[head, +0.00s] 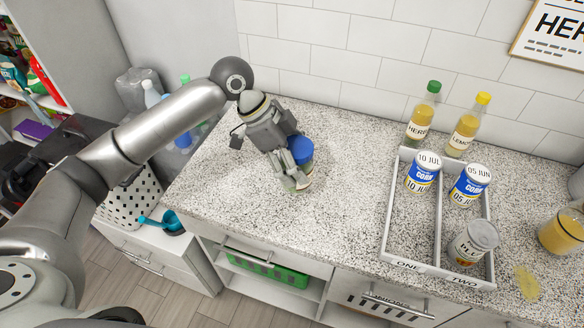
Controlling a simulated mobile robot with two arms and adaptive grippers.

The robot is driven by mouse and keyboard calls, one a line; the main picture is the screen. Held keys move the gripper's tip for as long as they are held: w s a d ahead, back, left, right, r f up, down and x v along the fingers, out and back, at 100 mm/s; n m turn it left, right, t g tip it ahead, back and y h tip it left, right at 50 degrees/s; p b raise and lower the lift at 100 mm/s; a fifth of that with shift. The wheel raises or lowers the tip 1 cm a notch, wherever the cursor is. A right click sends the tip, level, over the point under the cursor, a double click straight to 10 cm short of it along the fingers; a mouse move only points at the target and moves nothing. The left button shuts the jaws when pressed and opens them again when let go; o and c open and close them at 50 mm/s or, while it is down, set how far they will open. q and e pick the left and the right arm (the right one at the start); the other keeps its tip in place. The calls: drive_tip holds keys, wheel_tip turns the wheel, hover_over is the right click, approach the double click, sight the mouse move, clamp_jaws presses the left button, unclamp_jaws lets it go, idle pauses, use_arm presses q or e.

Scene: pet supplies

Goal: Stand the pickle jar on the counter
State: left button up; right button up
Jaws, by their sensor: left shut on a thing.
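The pickle jar, a jar with a blue lid (301,150), is in my left gripper (290,170) over the left part of the speckled counter (340,220). The gripper reaches down from the upper left and is shut on the jar. The jar looks about upright, with its lid up. The fingers hide much of its side. I cannot tell whether its base touches the counter. My right gripper is not in view.
A white two-lane tray (386,225) to the right holds two blue corn cans (423,172) and a pale can (472,242). Two bottles (421,115) stand behind it. A yellow jar (562,232) and a yellow spill (527,282) are far right. Counter between jar and tray is clear.

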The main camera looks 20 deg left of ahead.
use_arm(q)
drive_tip(key=shift+w+a+f, duration=0.2)
drive_tip(key=shift+a+f, duration=0.15)
drive_tip(key=shift+f, duration=0.1)
drive_tip(key=f, duration=0.1)
drive_tip(key=f+p, duration=0.1)
drive_tip(key=f, duration=0.1)
drive_tip(key=shift+w+a, duration=0.25)
drive_tip(key=shift+a, duration=0.05)
drive_tip(key=shift+f+p, duration=0.3)
drive_tip(key=shift+f, duration=0.2)
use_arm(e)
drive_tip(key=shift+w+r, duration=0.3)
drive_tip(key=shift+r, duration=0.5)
use_arm(q)
drive_tip(key=o, duration=1.4)
drive_tip(key=shift+f, duration=0.1)
drive_tip(key=shift+c, duration=0.2)
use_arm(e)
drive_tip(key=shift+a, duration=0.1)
use_arm(q)
drive_tip(key=shift+a+r, duration=0.1)
drive_tip(key=shift+r, duration=0.15)
drive_tip(key=b+v, duration=0.2)
drive_tip(key=v, duration=0.9)
drive_tip(key=shift+r, duration=0.3)
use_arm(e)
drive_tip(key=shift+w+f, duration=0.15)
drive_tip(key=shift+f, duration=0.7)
